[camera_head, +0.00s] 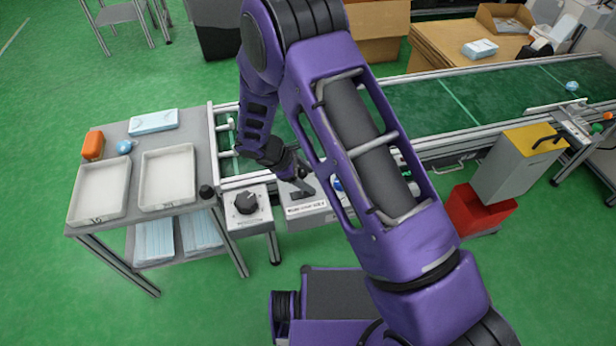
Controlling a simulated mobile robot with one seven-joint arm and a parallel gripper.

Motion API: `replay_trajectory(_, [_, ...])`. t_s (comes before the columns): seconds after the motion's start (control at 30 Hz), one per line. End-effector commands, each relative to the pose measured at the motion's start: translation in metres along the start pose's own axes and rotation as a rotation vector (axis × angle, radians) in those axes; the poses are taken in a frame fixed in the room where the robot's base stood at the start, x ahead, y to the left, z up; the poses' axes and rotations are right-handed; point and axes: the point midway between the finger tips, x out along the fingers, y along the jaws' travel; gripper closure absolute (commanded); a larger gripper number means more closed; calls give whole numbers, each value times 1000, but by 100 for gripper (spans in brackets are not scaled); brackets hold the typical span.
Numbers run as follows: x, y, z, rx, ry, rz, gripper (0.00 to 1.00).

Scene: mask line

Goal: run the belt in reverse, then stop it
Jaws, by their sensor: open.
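The green conveyor belt (480,92) runs from the left table away to the upper right between metal side rails. A grey control box with a black rotary knob (246,202) is fixed at the belt's near left end. A second grey box (306,212) with a printed label sits just right of it. My gripper (300,190) points down at the top of this second box and is open. My arm hides much of that box's top and part of the belt. I cannot tell whether the fingers touch a control, or whether the belt runs.
A grey table (130,142) at left holds two white trays (100,192) (167,178), an orange item (93,145) and a blue mask pack (153,121). A grey box with a yellow top (512,165) and a red bin (472,212) stand at right. Cardboard boxes (375,28) stand behind the belt.

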Motion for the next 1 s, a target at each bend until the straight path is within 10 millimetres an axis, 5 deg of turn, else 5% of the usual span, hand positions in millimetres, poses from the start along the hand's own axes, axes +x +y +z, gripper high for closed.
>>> replay_trajectory(0.7, [-149,1,0,0,2,3,34])
replay_trajectory(1.0, [-172,0,0,-1,1,1,34])
